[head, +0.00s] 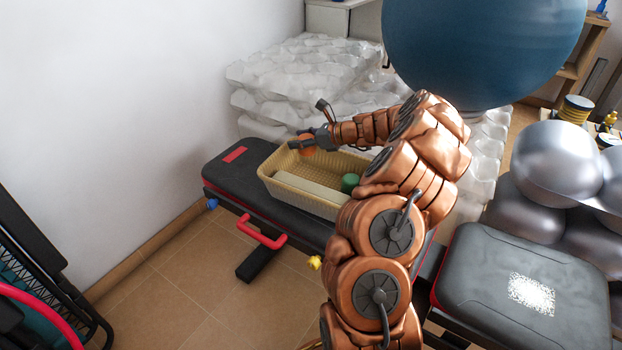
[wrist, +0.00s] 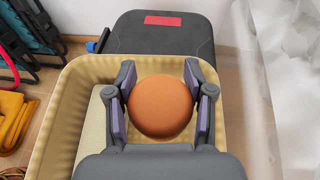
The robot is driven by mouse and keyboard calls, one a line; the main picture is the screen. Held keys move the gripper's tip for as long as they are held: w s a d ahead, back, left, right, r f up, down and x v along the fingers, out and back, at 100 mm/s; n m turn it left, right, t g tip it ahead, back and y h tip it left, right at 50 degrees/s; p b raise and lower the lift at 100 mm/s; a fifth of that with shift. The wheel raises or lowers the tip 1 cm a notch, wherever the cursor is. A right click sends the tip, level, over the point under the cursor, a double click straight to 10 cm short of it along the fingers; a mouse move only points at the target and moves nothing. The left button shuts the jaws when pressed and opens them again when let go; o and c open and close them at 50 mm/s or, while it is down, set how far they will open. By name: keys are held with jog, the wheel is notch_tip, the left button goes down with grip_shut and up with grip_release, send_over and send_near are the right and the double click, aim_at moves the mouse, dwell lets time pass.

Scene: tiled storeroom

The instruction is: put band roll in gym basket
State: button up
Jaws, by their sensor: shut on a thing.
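The orange band roll (head: 306,146) is between the fingers of my gripper (head: 303,141). In the wrist view the band roll (wrist: 161,107) shows a smooth round face, with a finger of my gripper (wrist: 162,95) on each side. My gripper is shut on it, over the far left part of the gym basket. The pale yellow gym basket (head: 277,189) stands on a black bench; its rim also shows in the wrist view (wrist: 62,95). Inside the basket are a green roll (head: 349,182) and a long cream block (head: 305,193). I cannot tell the band roll's exact height above the basket floor.
The black bench (head: 226,172) has a red label and a red handle (head: 262,233). A large blue ball (head: 480,45) and wrapped white stacks (head: 300,75) stand behind. Silver balls (head: 555,165) and a black seat pad (head: 520,285) are at the right. A white wall is at the left.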

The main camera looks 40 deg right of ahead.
notch_tip(320, 180, down, 9)
jog(key=b, duration=0.3)
jog(key=shift+f, duration=0.15)
jog(key=o, duration=1.2)
jog(key=shift+s+d+r, duration=0.15)
jog(key=shift+s+r, duration=0.1)
jog(key=shift+r, duration=0.05)
jog(key=p+v, duration=0.3)
jog(key=v, duration=0.7)
jog(key=shift+s+d+r, duration=0.15)
jog(key=shift+s+d, duration=0.15)
jog(key=shift+s, duration=0.25)
